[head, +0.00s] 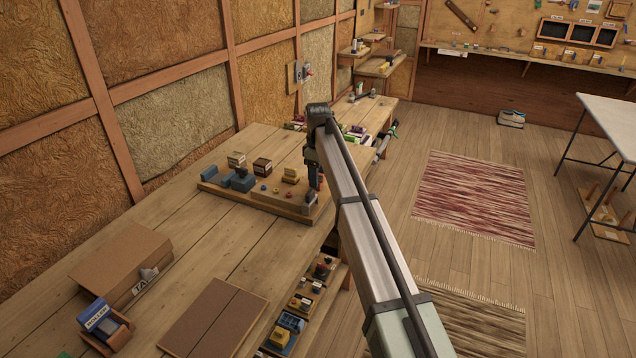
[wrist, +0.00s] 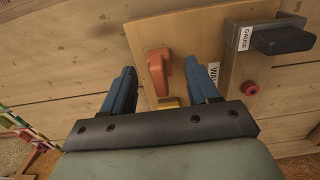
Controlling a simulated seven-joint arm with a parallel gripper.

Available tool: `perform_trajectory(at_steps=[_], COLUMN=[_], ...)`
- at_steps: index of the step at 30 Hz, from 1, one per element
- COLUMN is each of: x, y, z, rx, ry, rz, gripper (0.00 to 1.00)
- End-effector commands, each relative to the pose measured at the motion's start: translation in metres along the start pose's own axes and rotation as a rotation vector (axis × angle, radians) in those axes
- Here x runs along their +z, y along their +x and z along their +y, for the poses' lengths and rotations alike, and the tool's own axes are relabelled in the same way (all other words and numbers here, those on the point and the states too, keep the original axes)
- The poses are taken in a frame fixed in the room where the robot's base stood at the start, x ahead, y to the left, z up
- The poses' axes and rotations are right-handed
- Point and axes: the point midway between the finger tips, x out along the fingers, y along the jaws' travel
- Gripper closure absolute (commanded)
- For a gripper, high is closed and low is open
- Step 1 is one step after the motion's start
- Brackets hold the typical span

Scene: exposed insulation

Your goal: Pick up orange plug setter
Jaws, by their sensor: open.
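The orange plug setter (wrist: 157,70) is an orange, hook-topped piece standing on a wooden board in the wrist view. My gripper (wrist: 160,72) is open, with one blue finger on each side of the plug setter in that picture. Gaps show between it and both fingers, and I cannot tell how far it is below the fingertips. In the head view my gripper (head: 312,172) points down over the right end of a wooden board (head: 262,203) on the bench. I cannot make out the plug setter there; my arm covers that area.
A dark block by a GAUGE label (wrist: 284,39) and a red knob (wrist: 250,88) lie right of the fingers. A yellow piece (wrist: 168,102) shows between them. Blue blocks (head: 242,181) stand on the board's left part.

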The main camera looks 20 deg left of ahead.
Motion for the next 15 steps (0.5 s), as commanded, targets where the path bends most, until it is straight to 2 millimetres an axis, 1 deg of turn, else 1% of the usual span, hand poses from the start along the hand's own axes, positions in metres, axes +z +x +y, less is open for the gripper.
perform_trajectory(at_steps=[1,4,11,15], x=[0.000,0.000,0.000,0.000], y=[0.008,0.017,0.018,0.018], z=[0.000,0.000,0.000,0.000], rx=[0.000,0.000,0.000,0.000], ry=[0.000,0.000,0.000,0.000], rz=[0.000,0.000,0.000,0.000], gripper=[0.40,0.40,0.40,0.53])
